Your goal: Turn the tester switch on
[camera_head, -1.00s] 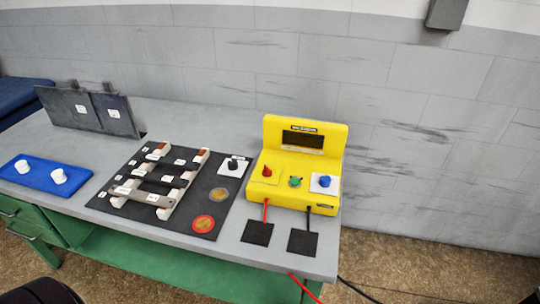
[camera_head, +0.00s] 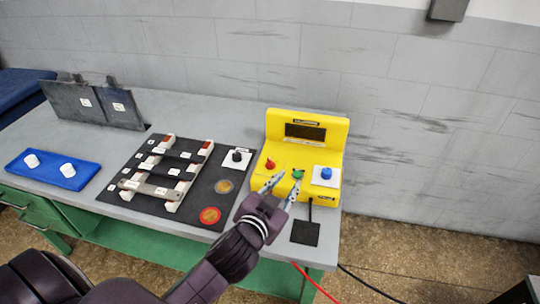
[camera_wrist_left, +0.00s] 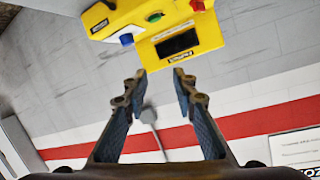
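The yellow tester (camera_head: 327,157) stands at the right end of the grey table, with a dark screen (camera_head: 313,132). Its front carries a red knob (camera_head: 270,164), a green knob (camera_head: 297,174) and a blue knob (camera_head: 326,173) on a white plate. No state of a switch is readable. My left gripper (camera_head: 289,180) is open and empty in front of the tester, its tips close to the green knob in the picture. In the left wrist view the open fingers (camera_wrist_left: 157,76) show apart from the tester (camera_wrist_left: 208,32). My right gripper does not show clearly.
A black mat (camera_head: 206,199) with strips and round pads lies left of the tester. A blue tray (camera_head: 44,171) with two white knobs is further left. Dark panels (camera_head: 90,104) stand at the back. A black pad (camera_head: 305,232) lies before the tester, and cables hang off the edge.

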